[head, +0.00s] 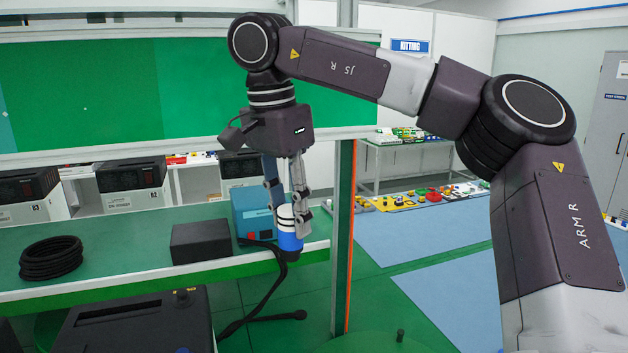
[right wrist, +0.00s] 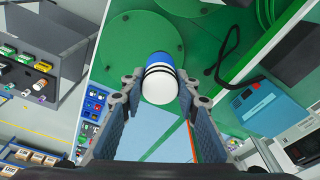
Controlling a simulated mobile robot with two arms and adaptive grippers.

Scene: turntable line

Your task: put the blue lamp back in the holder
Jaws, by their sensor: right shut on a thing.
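The blue lamp is a short cylinder with a blue lower part, a white upper part and dark bands; it shows in the head view (head: 290,243) and the right wrist view (right wrist: 158,97). My right gripper (head: 291,208) is shut on its white end, with one finger on each side, and points down. In the right wrist view the fingertips (right wrist: 160,88) flank the white end, and the blue end points away. The lamp hangs at the bench's front right corner; whether it touches the bench is unclear. I cannot make out a holder for certain. My left gripper is out of view.
A teal-blue box (head: 250,212) stands behind the lamp on the green bench (head: 120,232). A dark box (head: 201,241) and a coiled black hose (head: 51,258) lie to the left. A black cable (head: 262,296) hangs over the front edge. A post (head: 343,230) stands close right.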

